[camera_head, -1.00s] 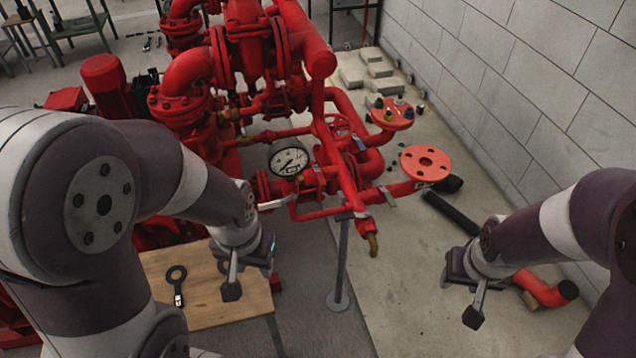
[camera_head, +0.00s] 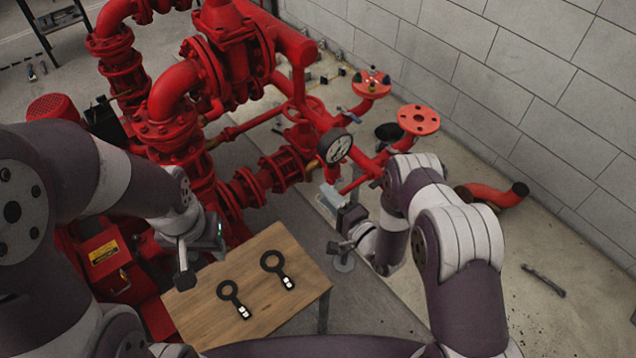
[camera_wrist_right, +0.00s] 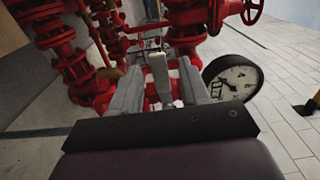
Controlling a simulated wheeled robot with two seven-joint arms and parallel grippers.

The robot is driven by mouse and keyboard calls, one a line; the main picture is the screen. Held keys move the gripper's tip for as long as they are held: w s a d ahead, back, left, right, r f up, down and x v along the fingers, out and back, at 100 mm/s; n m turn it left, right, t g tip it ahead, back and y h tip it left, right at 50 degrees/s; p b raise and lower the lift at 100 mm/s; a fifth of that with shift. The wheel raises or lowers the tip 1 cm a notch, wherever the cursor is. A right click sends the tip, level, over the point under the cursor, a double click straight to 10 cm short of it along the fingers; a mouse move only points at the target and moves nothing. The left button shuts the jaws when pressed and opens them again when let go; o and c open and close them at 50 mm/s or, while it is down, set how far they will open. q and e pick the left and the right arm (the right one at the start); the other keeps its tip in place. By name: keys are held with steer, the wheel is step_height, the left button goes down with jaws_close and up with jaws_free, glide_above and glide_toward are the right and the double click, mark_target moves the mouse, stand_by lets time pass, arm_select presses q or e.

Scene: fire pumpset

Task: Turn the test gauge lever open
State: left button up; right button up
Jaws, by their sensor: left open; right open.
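The test gauge (camera_head: 335,146), a white dial with a black rim, sits on the red pipework in the head view. It also shows right of my right gripper in the right wrist view (camera_wrist_right: 233,80). A pale lever (camera_wrist_right: 160,77) lies between the two spread fingers of my right gripper (camera_wrist_right: 158,88), with gaps visible beside it. My left gripper (camera_head: 198,256) is open and empty above the wooden table's left side.
The wooden table (camera_head: 200,300) holds two dark ring-ended plates (camera_head: 233,297). Red pumps and pipes (camera_head: 180,125) fill the left and middle. A flange (camera_head: 418,119) stands near the block wall (camera_head: 520,70). A loose red pipe (camera_head: 495,195) lies on the floor at right.

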steer(key=x, duration=0.4)
steer(key=shift+w+p, duration=0.25)
steer(key=shift+p, duration=0.05)
steer(key=shift+d, duration=0.25)
jaws_close()
arm_select(q)
steer(key=shift+d+f+b, duration=0.2)
steer(key=shift+f+b, duration=1.25)
steer(key=shift+b, duration=0.3)
steer(key=shift+d+f+b, duration=0.15)
steer(key=shift+f+b, duration=1.3)
steer(key=shift+b, duration=0.3)
arm_select(e)
steer(key=shift+w+d+f+n, duration=0.15)
steer(key=shift+f+n, duration=0.45)
steer(key=shift+n, duration=0.55)
steer(key=shift+w+d+f+n, duration=0.1)
steer(key=shift+f+n, duration=0.45)
steer(key=shift+n, duration=0.65)
steer(key=shift+w+d+f+n, duration=0.15)
steer(key=shift+f+n, duration=0.45)
steer(key=shift+n, duration=0.55)
steer(key=shift+s, duration=0.1)
jaws_free()
